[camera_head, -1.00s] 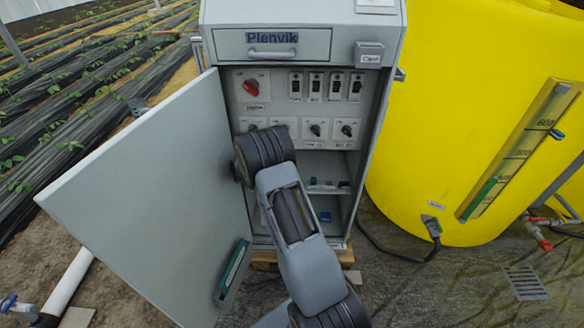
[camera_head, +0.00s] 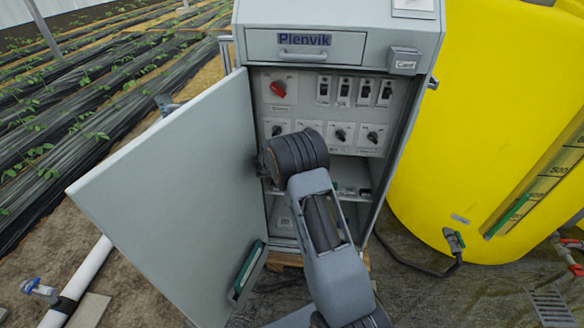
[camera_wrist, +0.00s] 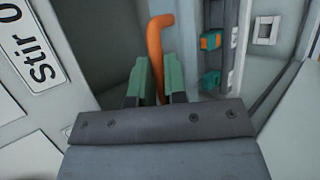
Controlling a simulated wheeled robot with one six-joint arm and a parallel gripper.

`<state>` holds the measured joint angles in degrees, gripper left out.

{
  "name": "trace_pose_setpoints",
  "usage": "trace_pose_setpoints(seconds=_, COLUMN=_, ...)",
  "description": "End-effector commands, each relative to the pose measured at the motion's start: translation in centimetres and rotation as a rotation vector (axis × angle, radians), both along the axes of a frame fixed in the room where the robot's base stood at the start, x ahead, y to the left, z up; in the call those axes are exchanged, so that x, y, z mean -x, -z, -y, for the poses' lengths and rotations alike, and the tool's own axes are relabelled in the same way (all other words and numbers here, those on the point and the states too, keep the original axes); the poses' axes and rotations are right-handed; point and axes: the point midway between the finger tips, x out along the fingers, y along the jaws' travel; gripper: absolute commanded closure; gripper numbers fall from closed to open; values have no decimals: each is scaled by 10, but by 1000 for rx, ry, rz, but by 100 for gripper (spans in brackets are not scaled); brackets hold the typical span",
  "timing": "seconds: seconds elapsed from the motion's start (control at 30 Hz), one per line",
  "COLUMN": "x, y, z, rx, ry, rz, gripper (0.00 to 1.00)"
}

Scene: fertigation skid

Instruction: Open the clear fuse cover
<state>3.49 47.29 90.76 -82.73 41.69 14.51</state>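I cannot make out the clear fuse cover in either view. In the wrist view, the green-tipped fingers of my gripper (camera_wrist: 158,82) stand a little apart. A bent orange rod-like piece (camera_wrist: 155,45) runs down into the gap between them; whether they pinch it or it lies beyond them is unclear.
The cabinet door (camera_head: 170,190) stands open at the left, close beside my arm. Inside are a red rotary switch (camera_head: 278,89), several breakers (camera_head: 343,91) and dark knobs (camera_head: 341,135). A yellow tank (camera_head: 490,130) stands at the right. A "Stir" label (camera_wrist: 30,45) shows at the wrist view's left.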

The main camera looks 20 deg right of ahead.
Motion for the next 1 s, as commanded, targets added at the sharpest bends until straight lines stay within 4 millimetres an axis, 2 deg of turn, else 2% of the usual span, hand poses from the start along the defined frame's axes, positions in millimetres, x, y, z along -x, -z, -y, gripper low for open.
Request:
trace_pose_setpoints(seconds=0.03, x=-1, y=-1, z=0, rx=0, ry=-2, rz=2, gripper=82)
trace_pose_setpoints(seconds=0.23, x=0, y=-1, z=1, rx=0, ry=2, rz=1, gripper=63)
trace_pose_setpoints(seconds=0.57, x=2, y=-4, z=-3, rx=0, ry=2, rz=1, gripper=62)
trace_pose_setpoints(seconds=1.0, x=25, y=-41, z=-44, rx=0, ry=0, rz=1, gripper=62)
